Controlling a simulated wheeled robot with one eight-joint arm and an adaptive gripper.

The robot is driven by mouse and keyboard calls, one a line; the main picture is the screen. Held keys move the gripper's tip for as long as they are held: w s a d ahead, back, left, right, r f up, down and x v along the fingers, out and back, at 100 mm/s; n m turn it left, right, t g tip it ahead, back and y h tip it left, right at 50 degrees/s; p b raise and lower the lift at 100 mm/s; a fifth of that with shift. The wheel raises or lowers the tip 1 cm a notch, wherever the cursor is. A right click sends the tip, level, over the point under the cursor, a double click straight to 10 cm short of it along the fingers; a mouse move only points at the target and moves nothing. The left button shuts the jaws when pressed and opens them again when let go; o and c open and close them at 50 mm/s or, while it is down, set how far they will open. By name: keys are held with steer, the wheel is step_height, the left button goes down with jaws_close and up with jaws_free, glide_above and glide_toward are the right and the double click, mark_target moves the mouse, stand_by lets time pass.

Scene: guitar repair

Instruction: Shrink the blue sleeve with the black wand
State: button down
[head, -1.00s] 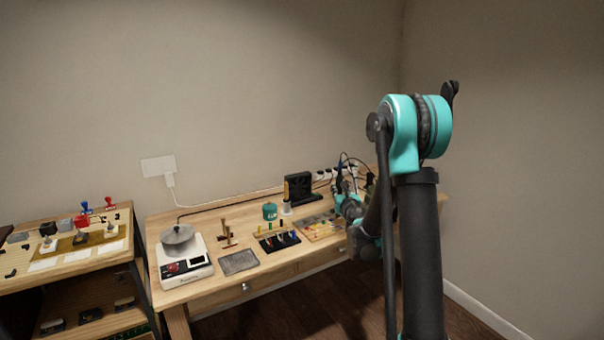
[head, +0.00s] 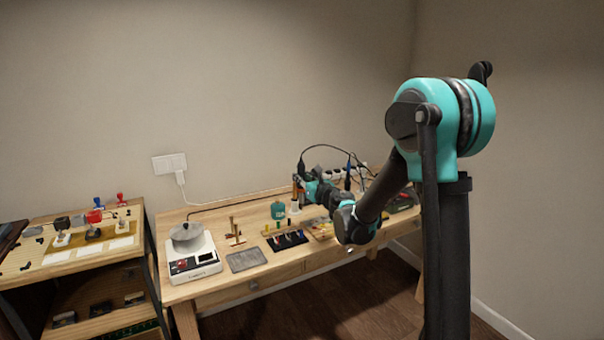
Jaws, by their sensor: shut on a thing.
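My gripper (head: 303,188) is at the end of my teal and black arm, over the back middle of the workbench (head: 215,293). It is shut on a small dark thing. A black cord arches from there toward the back right, so it looks like the black wand, but the gripper mostly hides it. I cannot make out the blue sleeve for certain at this size; a dark rack (head: 288,241) in front holds several small coloured pieces.
A white hotplate-like device (head: 192,265), a brass stand (head: 236,232) and a grey mat (head: 247,260) lie farther left. A side shelf (head: 75,262) with small tools stands at the far left.

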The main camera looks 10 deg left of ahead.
mark_target(302, 193)
steer(key=shift+f, duration=3.3)
stand_by(4.7)
